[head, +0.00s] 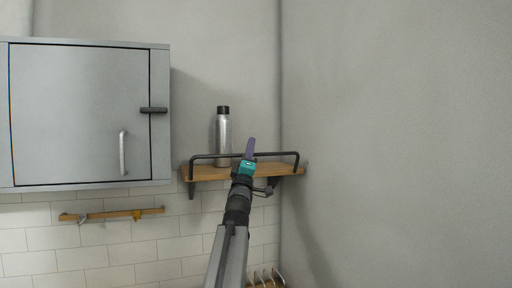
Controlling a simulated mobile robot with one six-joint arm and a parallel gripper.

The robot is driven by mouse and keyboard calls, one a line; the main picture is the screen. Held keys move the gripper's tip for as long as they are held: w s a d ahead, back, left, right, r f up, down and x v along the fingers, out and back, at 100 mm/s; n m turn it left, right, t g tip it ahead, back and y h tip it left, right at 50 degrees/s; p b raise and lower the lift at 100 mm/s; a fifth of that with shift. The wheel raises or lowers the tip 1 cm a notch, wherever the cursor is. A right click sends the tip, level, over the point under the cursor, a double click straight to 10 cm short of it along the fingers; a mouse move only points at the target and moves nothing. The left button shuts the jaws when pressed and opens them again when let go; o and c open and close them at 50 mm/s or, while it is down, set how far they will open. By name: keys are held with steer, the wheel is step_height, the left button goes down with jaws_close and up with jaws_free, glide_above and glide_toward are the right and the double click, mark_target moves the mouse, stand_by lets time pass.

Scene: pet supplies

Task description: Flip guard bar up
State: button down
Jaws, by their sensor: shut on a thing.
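The guard bar (278,154) is a thin dark rail with rounded corners along the front of a small wooden wall shelf (208,174). Its long section shows above the shelf board, with its ends coming down at both sides of the board. My gripper (250,148), with a purple finger and a teal body, is at the middle of the bar and shut on it. The gripper and arm hide that part of the bar and the board, so the exact contact cannot be seen.
A silver bottle with a black cap (223,135) stands upright on the shelf behind the bar. A grey wall cabinet (80,110) hangs at left, above a wooden hook rail (110,215). A bare grey wall (400,130) closes off the right.

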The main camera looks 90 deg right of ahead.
steer(key=shift+w+d+f, duration=0.25)
steer(key=shift+d+f, duration=0.5)
steer(key=shift+f, duration=0.25)
stand_by(0.4)
steer(key=c, duration=1.9)
jaws_free()
steer(key=shift+d+f, duration=0.2)
steer(key=shift+c, duration=0.2)
steer(key=shift+o, duration=0.6)
steer(key=shift+w+d+f, duration=0.15)
steer(key=shift+d, duration=0.2)
steer(key=shift+a, duration=0.25)
steer(key=shift+d, duration=0.3)
steer(key=shift+r, duration=0.2)
